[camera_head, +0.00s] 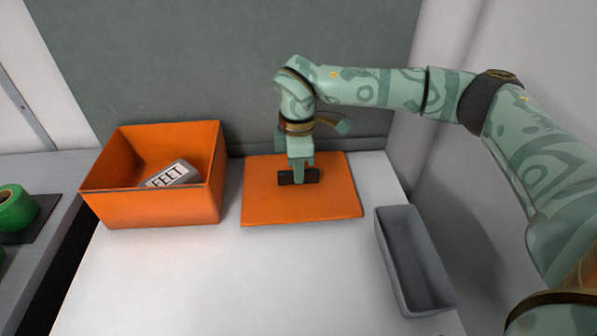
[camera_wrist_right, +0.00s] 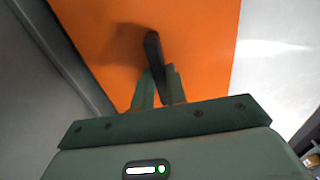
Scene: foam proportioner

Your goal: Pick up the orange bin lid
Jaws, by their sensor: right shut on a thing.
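The orange bin lid (camera_head: 270,206) is a flat square plate with a dark handle (camera_head: 285,178) on its top. It lies on or very near the white table, right of the orange bin (camera_head: 150,210). My right gripper (camera_head: 300,178) reaches down from above and is shut on the dark handle. In the right wrist view, the lid (camera_wrist_right: 200,35) fills the upper middle and the fingers (camera_wrist_right: 160,88) close around the handle (camera_wrist_right: 153,48). I cannot tell whether the lid is lifted. My left gripper is not in view.
The open orange bin holds a grey block labelled "FEET" (camera_head: 172,174). An empty grey tray (camera_head: 388,262) stands right of the lid. A grey wall (camera_head: 230,60) is close behind. Green rolls (camera_head: 14,208) sit at far left. The front of the table (camera_head: 230,285) is clear.

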